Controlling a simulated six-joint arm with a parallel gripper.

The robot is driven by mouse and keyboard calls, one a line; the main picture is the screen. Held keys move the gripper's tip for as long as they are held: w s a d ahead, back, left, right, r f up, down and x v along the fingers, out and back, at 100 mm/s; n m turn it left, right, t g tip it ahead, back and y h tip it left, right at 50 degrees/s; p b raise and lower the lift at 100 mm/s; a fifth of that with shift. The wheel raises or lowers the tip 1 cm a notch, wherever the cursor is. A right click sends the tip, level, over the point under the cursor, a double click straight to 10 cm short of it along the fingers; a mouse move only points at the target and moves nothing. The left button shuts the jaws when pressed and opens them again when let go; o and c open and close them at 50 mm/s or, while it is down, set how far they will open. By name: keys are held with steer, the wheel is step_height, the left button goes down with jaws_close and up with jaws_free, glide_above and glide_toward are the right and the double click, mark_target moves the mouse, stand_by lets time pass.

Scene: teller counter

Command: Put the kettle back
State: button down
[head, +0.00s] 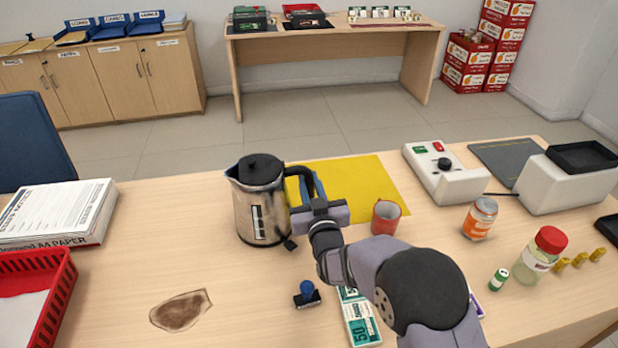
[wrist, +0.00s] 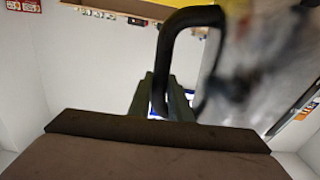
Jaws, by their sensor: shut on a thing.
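The kettle (head: 258,205) is steel with a black lid and a black handle. It looks upright at the middle of the counter, at the left edge of a yellow mat (head: 375,180). Whether its base touches the counter or hangs just above it, I cannot tell. My gripper (head: 312,190) is on the kettle's right side, shut on the black handle. The wrist view shows the handle (wrist: 168,50) between the fingers, with the blurred steel body (wrist: 265,70) to the right. The fingertips are partly hidden by the handle.
A stamp (head: 307,294) and banknote bundles (head: 358,318) lie in front.

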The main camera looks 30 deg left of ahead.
steer(key=shift+r, duration=0.25)
steer(key=c, duration=1.6)
jaws_free()
steer(key=shift+f, duration=0.25)
steer(key=shift+c, duration=0.2)
steer(key=shift+r, duration=0.1)
steer(key=b+v, duration=0.1)
steer(key=v, duration=1.1)
steer(key=shift+b, duration=0.3)
steer(key=shift+d, duration=0.1)
